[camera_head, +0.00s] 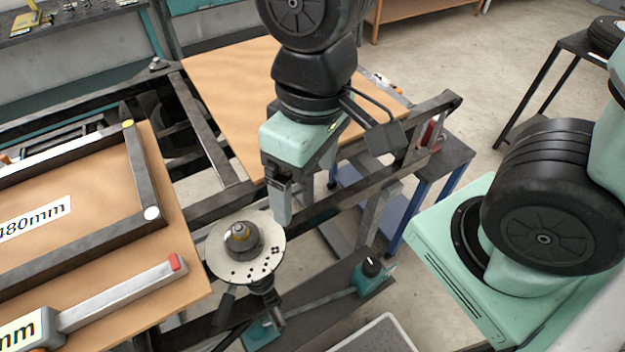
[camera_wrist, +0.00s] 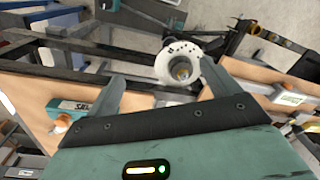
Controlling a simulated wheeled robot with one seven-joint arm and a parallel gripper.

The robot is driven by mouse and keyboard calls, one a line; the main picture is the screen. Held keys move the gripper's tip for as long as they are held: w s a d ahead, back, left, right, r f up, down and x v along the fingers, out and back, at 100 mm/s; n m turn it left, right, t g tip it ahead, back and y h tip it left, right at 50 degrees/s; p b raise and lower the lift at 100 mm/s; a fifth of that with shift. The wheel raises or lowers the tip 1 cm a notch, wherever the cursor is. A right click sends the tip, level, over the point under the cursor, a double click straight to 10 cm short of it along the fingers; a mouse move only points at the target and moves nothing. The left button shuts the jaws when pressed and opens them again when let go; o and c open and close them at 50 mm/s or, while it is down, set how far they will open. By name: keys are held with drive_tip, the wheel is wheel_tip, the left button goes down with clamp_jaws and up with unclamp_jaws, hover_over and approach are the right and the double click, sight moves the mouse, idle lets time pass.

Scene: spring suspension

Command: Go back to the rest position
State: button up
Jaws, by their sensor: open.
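My gripper (camera_head: 278,200) hangs below my arm in the head view, above and slightly right of a round silver hub disc (camera_head: 222,262). In the wrist view my gripper (camera_wrist: 162,88) has its two fingers spread wide, with nothing between them. The same hub disc (camera_wrist: 168,68) with its brass-coloured centre shows beyond the fingertips, and I see no contact with it. In the head view a dark shaft runs down from under the disc beside a dark metal beam.
A wooden board with a dark frame (camera_head: 138,170) and a grey bar (camera_head: 120,295) lies at left. Another wooden panel (camera_head: 225,85) is behind my gripper. Dark rails (camera_head: 215,205) cross near it. A green jack-like part (camera_head: 368,278) stands lower right. Open floor (camera_head: 460,125) shows at right.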

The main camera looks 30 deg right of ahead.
drive_tip(key=shift+s+f+n, duration=0.15)
drive_tip(key=shift+s+n, duration=0.6)
drive_tip(key=shift+n, duration=0.15)
